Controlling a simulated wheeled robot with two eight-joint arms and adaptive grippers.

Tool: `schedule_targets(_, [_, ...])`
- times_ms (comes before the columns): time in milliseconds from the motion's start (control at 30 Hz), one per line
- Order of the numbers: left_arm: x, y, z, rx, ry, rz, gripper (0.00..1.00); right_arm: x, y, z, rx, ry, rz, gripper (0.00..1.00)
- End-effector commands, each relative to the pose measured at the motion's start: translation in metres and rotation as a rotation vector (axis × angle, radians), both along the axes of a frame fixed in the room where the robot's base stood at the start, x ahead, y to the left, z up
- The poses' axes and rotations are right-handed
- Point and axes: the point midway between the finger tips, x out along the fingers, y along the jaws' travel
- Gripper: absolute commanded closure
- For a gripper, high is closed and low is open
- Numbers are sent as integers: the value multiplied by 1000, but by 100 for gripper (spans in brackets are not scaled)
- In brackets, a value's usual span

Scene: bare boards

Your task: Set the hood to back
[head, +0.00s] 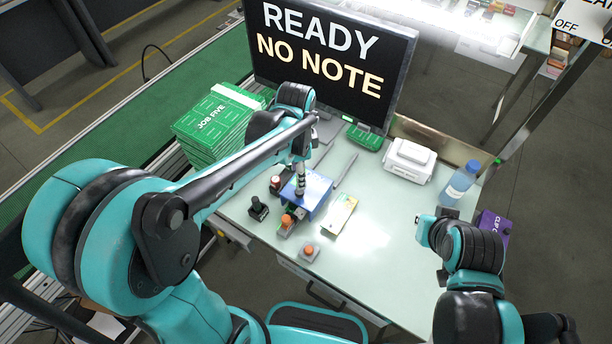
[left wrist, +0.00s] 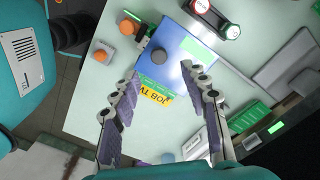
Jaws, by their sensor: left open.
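No part is labelled as the hood, and I cannot tell which thing it is. My left gripper (head: 299,188) is over the blue box in the head view. In the left wrist view its purple-padded fingers (left wrist: 160,80) are spread apart with nothing held.
Around the blue box are a black-knobbed control (head: 258,208), an orange button box (head: 309,252) and a yellow card (head: 341,213). Behind are a monitor (head: 335,95) reading READY NO NOTE and a white box (head: 409,160). A bottle (head: 460,184) stands right. The front right tabletop is clear.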

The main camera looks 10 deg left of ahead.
Motion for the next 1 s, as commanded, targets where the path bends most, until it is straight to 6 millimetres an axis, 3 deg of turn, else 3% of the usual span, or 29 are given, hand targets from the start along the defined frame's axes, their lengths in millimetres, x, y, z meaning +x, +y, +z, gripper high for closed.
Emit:
schedule_targets(500, [0, 0, -72, 1, 4, -5, 55, 0, 0, -24, 0, 0, 0, 100])
schedule_targets(867, [0, 0, -78, 1, 3, -5, 55, 0, 0, -25, 0, 0, 0, 100])
schedule_targets(1000, [0, 0, -78, 1, 3, -5, 87, 0, 0, -25, 0, 0, 0, 100])
